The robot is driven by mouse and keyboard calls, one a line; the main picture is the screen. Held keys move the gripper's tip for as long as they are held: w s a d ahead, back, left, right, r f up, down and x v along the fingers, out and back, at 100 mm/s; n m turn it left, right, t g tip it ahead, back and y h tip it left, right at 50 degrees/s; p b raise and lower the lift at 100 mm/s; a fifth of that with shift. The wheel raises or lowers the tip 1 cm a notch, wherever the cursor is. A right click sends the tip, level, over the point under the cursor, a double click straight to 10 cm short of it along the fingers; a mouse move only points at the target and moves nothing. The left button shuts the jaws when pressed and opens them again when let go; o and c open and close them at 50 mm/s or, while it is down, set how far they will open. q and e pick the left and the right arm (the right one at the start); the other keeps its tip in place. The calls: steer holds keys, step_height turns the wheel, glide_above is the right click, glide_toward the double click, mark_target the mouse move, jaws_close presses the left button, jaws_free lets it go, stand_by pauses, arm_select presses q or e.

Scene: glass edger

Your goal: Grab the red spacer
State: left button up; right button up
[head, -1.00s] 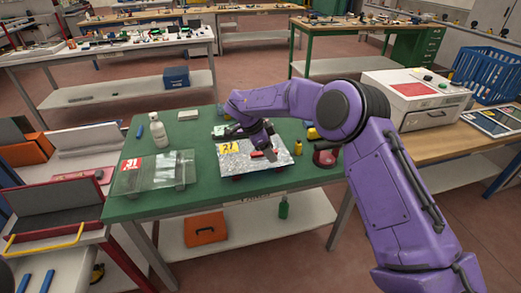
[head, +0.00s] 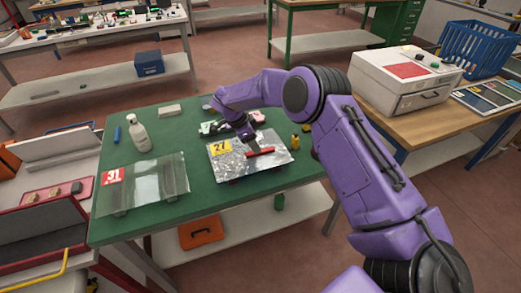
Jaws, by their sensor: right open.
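The red spacer (head: 262,152) is a small red bar lying on a silver sheet (head: 228,166) with a yellow label marked 27. The sheet rests on the green table (head: 220,198). My right gripper (head: 253,147) points down at the spacer's left part, its fingertips close above or beside it. It is open, and I cannot tell whether the fingers touch the spacer. The fingers cover a little of the spacer and the sheet. My left gripper is out of view.
A clear pane with a red 31 label (head: 112,175) lies at the left. A white bottle (head: 139,134) stands behind it, and a small yellow bottle (head: 295,141) stands right of the sheet. A white drawer unit (head: 400,85) is at the right.

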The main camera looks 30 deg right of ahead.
mark_target(268, 150)
steer(key=x, duration=0.2)
steer(key=p+x, duration=0.1)
steer(key=x, duration=0.1)
steer(key=shift+w+d+p, duration=0.1)
steer(key=shift+w+p, duration=0.1)
steer(key=shift+p, duration=0.1)
steer(key=shift+d+f, duration=0.15)
steer(key=shift+s, duration=0.1)
jaws_close()
